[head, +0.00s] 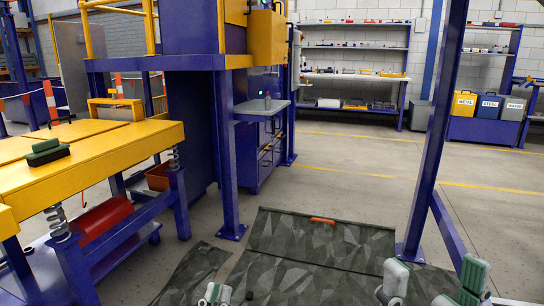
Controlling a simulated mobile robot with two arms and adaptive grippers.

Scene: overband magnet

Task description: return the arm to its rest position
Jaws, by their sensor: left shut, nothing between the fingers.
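My left gripper (215,294) shows at the bottom edge, left of the middle, in front of the dark patterned mat.
A yellow spring-mounted table (110,157) stands at the left with a dark green block (47,152) on it. A dark mat (300,268) with an orange handle (323,220) covers the floor ahead. A blue post (428,150) rises at right. Open floor lies behind.

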